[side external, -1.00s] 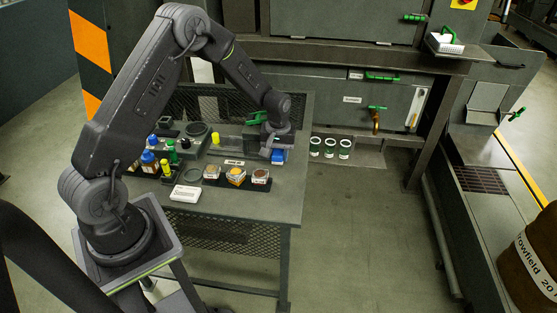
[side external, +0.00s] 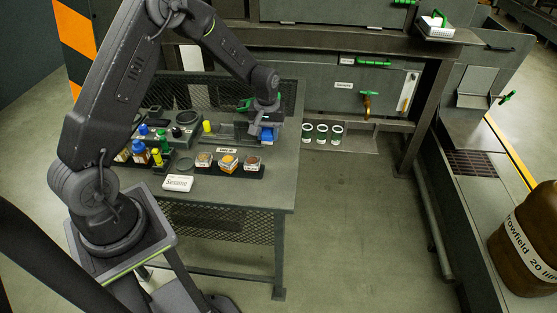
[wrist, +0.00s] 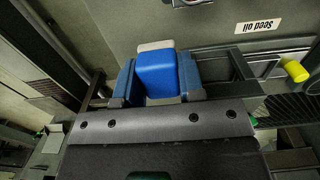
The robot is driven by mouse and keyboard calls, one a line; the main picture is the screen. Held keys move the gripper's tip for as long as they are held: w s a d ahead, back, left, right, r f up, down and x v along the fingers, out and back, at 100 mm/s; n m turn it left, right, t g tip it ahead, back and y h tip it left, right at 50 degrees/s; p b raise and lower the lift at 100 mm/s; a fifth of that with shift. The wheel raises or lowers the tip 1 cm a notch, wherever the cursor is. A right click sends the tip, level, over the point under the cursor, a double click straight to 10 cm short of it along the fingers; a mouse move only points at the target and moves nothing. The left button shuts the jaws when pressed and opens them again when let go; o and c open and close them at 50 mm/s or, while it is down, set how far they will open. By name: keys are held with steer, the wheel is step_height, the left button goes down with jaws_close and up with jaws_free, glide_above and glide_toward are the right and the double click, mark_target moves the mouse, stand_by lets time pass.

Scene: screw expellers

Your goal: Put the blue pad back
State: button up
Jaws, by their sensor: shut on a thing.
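The blue pad (side external: 267,135) is at the right back part of the workbench in the side external view. My gripper (side external: 264,128) is shut on it, with the pad under the wrist. In the wrist view the blue pad (wrist: 157,74) sits between the two dark blue fingers of my gripper (wrist: 157,82), one at each side. A pale grey piece shows at the pad's far end. The pad seems a little above the bench, but the exact gap cannot be told.
Three sample jars (side external: 228,163) stand in a dark rack in front of the pad. Bottles (side external: 139,150) and a white Sesame box (side external: 178,183) are to the left. A yellow-capped item (side external: 208,127) stands behind. Three white-and-green cups (side external: 322,133) are right of the bench. The bench's front right is clear.

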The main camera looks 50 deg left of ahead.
steer(key=s+r, duration=0.1)
steer(key=s, duration=0.4)
steer(key=s+r, duration=0.1)
steer(key=s, duration=0.2)
steer(key=shift+s+r, duration=0.3)
glide_above(280, 182)
step_height(280, 182, down, 7)
steer(key=shift+s+r, duration=0.1)
steer(key=shift+r, duration=0.1)
steer(key=shift+f, duration=2.05)
steer(key=shift+f, duration=0.15)
steer(key=o, duration=0.9)
